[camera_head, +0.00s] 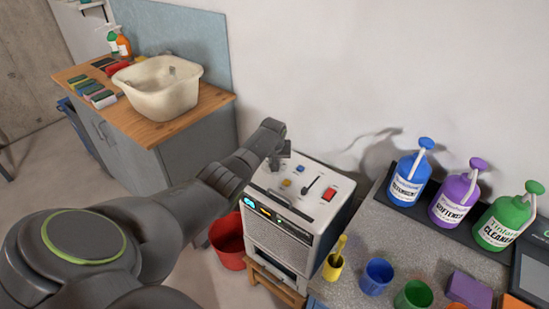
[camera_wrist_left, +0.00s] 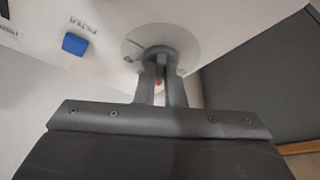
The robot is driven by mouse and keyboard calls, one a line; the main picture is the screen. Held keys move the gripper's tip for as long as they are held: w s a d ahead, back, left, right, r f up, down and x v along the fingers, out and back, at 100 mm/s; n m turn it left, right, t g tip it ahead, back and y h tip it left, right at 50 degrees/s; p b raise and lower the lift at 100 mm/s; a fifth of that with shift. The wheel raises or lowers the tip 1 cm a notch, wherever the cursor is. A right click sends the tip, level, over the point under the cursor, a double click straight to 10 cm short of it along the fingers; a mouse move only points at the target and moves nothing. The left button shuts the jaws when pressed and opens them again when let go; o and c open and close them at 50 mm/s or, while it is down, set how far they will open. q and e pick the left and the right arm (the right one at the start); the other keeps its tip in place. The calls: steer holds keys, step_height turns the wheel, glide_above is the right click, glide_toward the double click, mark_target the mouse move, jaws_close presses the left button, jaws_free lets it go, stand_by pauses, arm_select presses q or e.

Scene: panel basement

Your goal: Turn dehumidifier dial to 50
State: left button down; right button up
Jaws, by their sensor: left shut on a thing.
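The dehumidifier (camera_head: 265,188) is a white box with a sloped top panel, right of my left arm in the head view. Its panel has a blue button, an orange button, a black slider and a red switch (camera_head: 329,193). My left gripper (camera_head: 278,160) is at the panel's back left corner. In the left wrist view the gripper (camera_wrist_left: 160,75) is shut on the dial (camera_wrist_left: 159,55), which stands on a pale round plate. The fingers partly cover the dial, and its setting cannot be read. A blue button (camera_wrist_left: 75,44) marked FILTER is to its left. My right gripper is not in view.
A red bucket (camera_head: 230,242) stands beside the dehumidifier. To the right, a grey counter (camera_head: 345,285) holds a yellow cup (camera_head: 333,267), blue and green cups, and blue, purple and green bottles. A wooden-topped cabinet with a cream basin (camera_head: 160,95) stands at the back left.

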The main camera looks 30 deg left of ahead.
arm_select(q)
steer(key=shift+a+m, duration=0.1)
steer(key=shift+m, duration=0.7)
steer(key=shift+a+m+h, duration=0.1)
steer(key=shift+m+h, duration=0.5)
steer(key=shift+m, duration=0.2)
steer(key=shift+a+m+t+h+b, duration=0.15)
steer(key=shift+m+h+b, duration=0.25)
steer(key=shift+m, duration=0.45)
steer(key=shift+m+t+h+b, duration=0.15)
steer(key=shift+m+h+b, duration=0.2)
steer(key=shift+m, duration=0.5)
steer(key=shift+s, duration=0.1)
steer(key=c, duration=1.5)
jaws_free()
